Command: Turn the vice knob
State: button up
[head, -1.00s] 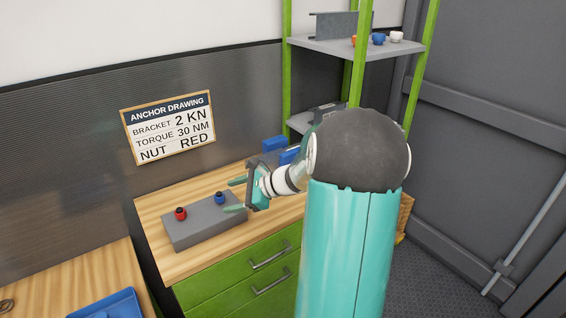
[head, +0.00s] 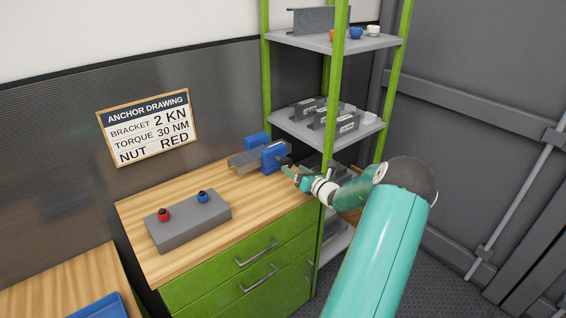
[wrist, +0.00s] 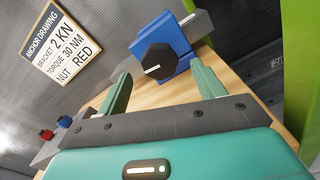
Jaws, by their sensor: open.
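The blue vice (head: 271,158) stands at the right end of the wooden bench, with a grey piece (head: 243,159) between its jaws. In the wrist view the vice (wrist: 180,52) shows its dark, many-sided knob (wrist: 157,61) on the near face, with a white line across it. My gripper (head: 287,174) is open and empty, just in front of the vice's right side. In the wrist view its two green fingers (wrist: 160,76) point toward the knob, one to each side in the picture. There seems to be a gap before the knob; contact is not visible.
A grey block (head: 190,226) with a red knob (head: 163,214) and a blue knob (head: 202,196) sits on the bench's left part. A green-post shelf (head: 330,128) holding brackets stands close right of the vice. A sign (head: 150,128) hangs behind. Bare wood lies between block and vice.

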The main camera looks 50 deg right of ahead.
aim_at(283, 161)
jog(key=x, duration=0.7)
jog(key=shift+w, duration=0.3)
jog(key=c, duration=1)
